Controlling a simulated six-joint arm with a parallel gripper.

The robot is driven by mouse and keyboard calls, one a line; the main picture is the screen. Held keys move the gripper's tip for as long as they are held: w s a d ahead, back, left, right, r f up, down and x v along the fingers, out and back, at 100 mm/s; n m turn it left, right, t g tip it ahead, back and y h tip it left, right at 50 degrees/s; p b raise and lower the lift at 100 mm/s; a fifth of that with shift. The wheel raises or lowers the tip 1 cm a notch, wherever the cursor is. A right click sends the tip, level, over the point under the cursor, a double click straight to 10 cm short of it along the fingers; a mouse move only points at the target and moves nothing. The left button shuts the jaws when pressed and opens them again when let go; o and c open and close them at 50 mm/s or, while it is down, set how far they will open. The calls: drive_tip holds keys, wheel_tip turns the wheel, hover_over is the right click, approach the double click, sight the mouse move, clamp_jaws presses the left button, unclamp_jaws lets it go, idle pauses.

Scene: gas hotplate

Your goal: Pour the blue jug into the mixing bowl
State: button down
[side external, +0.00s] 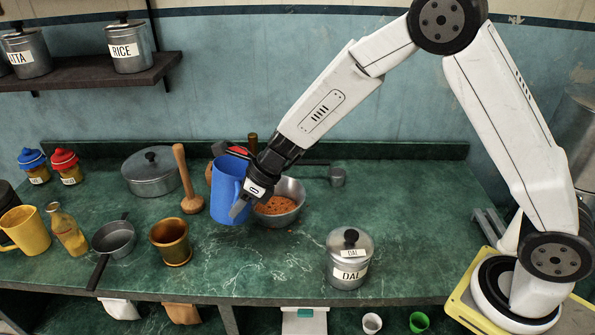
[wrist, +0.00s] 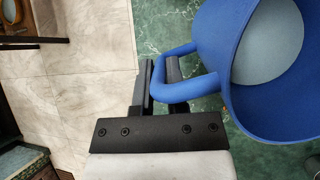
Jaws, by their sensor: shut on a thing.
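The blue jug (side external: 228,190) is held upright or nearly so above the green counter, just left of the mixing bowl. My gripper (side external: 246,199) is shut on its handle. In the wrist view my gripper (wrist: 160,90) has its two fingers around the handle of the blue jug (wrist: 215,60), and a pale grey surface shows inside the jug. The metal mixing bowl (side external: 291,190) stands on the counter with orange-brown contents. My gripper and the jug hide part of its left side.
A wooden pestle (side external: 186,178) and a lidded pot (side external: 151,172) stand left of the jug. A brass mortar (side external: 171,242) and a saucepan (side external: 113,240) are at front left. A DAL canister (side external: 349,260) stands front right. The counter between mortar and canister is clear.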

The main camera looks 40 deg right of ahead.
drive_tip(key=y, duration=0.1)
drive_tip(key=d+f+y, duration=0.1)
drive_tip(key=y, duration=0.1)
drive_tip(key=d+f+y, duration=0.1)
drive_tip(key=shift+m+t+y, duration=0.4)
drive_tip(key=shift+n, duration=0.3)
drive_tip(key=shift+d+r+n+y, duration=0.25)
drive_tip(key=shift+d+n+y, duration=0.25)
drive_tip(key=shift+y, duration=0.6)
